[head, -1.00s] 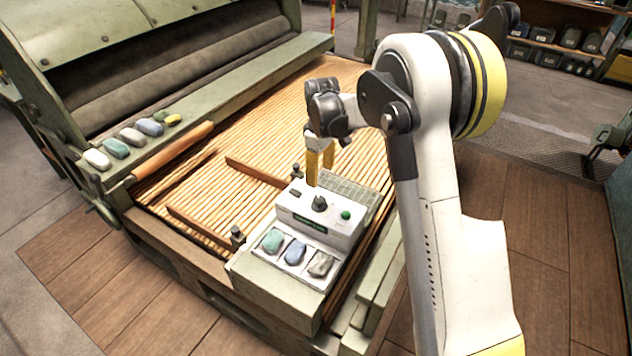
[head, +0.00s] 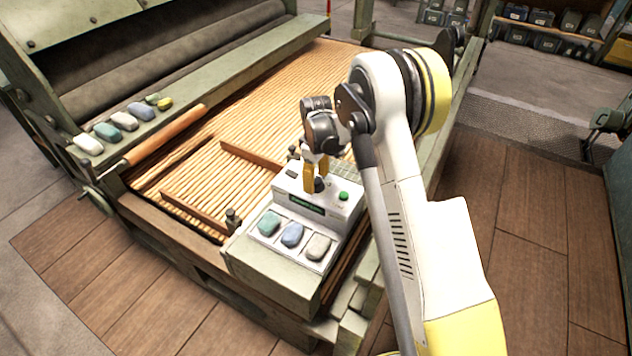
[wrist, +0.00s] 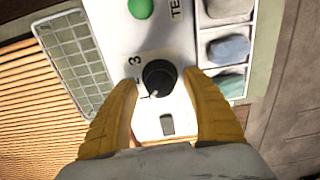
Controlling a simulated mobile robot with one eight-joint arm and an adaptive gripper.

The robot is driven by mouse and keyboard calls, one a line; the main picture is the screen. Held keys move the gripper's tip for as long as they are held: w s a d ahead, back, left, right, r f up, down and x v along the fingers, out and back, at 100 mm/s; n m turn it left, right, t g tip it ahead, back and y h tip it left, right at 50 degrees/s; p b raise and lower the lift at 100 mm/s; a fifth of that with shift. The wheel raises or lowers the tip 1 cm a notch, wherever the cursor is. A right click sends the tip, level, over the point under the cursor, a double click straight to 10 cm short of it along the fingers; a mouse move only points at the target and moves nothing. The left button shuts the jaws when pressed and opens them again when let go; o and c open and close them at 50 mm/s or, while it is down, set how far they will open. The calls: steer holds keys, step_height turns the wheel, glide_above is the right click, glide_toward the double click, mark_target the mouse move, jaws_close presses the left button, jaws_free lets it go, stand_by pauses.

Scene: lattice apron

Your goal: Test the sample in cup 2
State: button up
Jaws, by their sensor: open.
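The white tester box (head: 290,195) stands on a green-grey ledge. Its black knob (wrist: 160,76) lies between the yellow fingers of my open gripper (wrist: 161,82), one finger on each side; I cannot tell whether they touch it. A white pointer mark shows on the knob, and a "3" is printed near it. The green button (head: 343,196) is right of the knob in the head view. In front of the box, three shallow cups hold a teal lump (head: 269,223), a blue lump (head: 292,234) in the middle and a grey lump (head: 318,246).
A grid panel (wrist: 75,62) lies beside the box. A small dark switch (wrist: 167,125) is on the box. Several coloured lumps (head: 124,121) lie on the green beam at left, near a wooden-handled tool (head: 165,135). Wooden slats (head: 270,105) cover the bed behind.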

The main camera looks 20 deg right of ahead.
steer(key=c, duration=1.2)
steer(key=shift+m, duration=0.3)
steer(key=m, duration=0.4)
steer(key=shift+c, duration=0.2)
steer(key=shift+m, duration=2.1)
